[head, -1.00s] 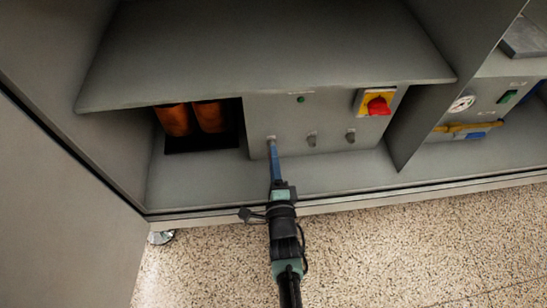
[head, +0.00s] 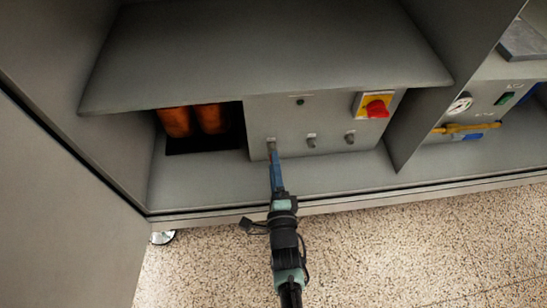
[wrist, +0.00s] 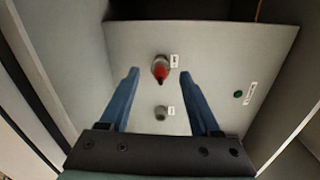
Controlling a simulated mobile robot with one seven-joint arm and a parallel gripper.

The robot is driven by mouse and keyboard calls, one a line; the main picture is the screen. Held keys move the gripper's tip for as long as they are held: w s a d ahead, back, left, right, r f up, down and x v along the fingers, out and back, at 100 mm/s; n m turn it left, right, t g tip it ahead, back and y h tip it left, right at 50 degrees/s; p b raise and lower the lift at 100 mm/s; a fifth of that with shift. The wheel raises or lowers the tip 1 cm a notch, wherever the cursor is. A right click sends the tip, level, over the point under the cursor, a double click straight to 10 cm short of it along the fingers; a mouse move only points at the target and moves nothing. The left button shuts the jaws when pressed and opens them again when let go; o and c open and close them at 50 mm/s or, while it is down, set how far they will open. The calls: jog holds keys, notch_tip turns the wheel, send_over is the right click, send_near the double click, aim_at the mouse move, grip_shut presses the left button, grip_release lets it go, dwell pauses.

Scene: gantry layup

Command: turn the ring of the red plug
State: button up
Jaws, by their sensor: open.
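The red plug (wrist: 160,71) sticks out of the grey panel in the wrist view, with a pale ring at its base and a small white label beside it. My gripper (wrist: 160,76) is open, its two blue fingers on either side of the plug in the picture; I cannot tell whether they touch it. In the head view my gripper (head: 274,160) reaches the leftmost connector on the panel (head: 330,110), and its fingers hide most of that plug.
A red rotary switch (head: 377,108) on a yellow plate is at the panel's right. Orange cylinders (head: 175,122) stand in the opening at left. A shelf (head: 265,60) overhangs the panel.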

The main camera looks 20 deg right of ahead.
jog(key=p+v, duration=0.4)
jog(key=v, duration=0.6)
jog(key=shift+s, duration=0.4)
jog(key=shift+a+r, duration=0.1)
